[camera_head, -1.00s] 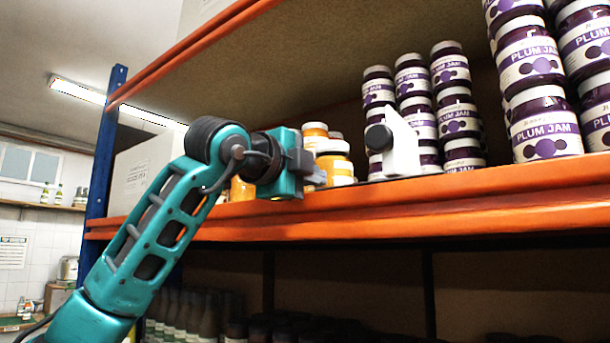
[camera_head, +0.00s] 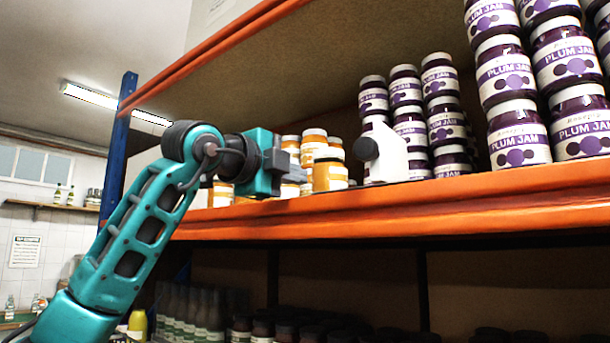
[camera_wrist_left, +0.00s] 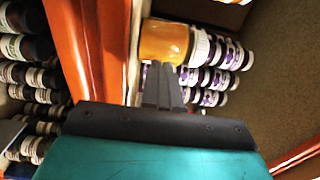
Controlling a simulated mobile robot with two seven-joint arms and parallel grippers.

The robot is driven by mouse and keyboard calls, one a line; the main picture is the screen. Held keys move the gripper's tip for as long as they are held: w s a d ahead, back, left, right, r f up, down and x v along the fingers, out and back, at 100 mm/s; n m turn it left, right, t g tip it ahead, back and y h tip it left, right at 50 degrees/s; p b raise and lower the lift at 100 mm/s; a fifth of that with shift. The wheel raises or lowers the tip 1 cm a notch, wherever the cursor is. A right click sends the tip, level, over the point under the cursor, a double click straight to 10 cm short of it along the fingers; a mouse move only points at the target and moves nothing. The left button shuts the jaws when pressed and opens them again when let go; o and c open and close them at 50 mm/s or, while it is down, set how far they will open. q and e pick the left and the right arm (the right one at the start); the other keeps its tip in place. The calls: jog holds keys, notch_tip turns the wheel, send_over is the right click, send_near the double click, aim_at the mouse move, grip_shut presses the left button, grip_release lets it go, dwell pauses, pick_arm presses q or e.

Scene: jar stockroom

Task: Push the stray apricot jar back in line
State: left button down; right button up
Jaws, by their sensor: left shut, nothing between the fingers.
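The apricot jars are orange with pale lids and stand in a group on the orange-edged shelf, in the middle of the head view. One jar (camera_head: 329,176) stands in front of the others, nearer the shelf edge. An orange jar with a pale lid (camera_wrist_left: 165,42) lies just beyond my fingers in the left wrist view. My left gripper (camera_head: 300,173) is shut and empty, left of the front jar. Its fingertips also show in the left wrist view (camera_wrist_left: 157,68). I cannot tell whether they touch the jar. My right gripper is not in view.
Stacked plum jam jars (camera_head: 440,110) stand to the right. A white object with a dark round knob (camera_head: 394,158) stands between them and the apricot jars. The orange shelf beam (camera_head: 420,205) runs below, and a blue post (camera_head: 118,150) rises at left. Dark bottles fill the lower shelf.

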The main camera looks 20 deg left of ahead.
pick_arm(q)
jog(key=b+v, duration=0.2)
jog(key=v, duration=0.8)
jog(key=shift+b, duration=0.3)
jog(key=c, duration=1.8)
grip_release()
jog(key=shift+s, duration=0.1)
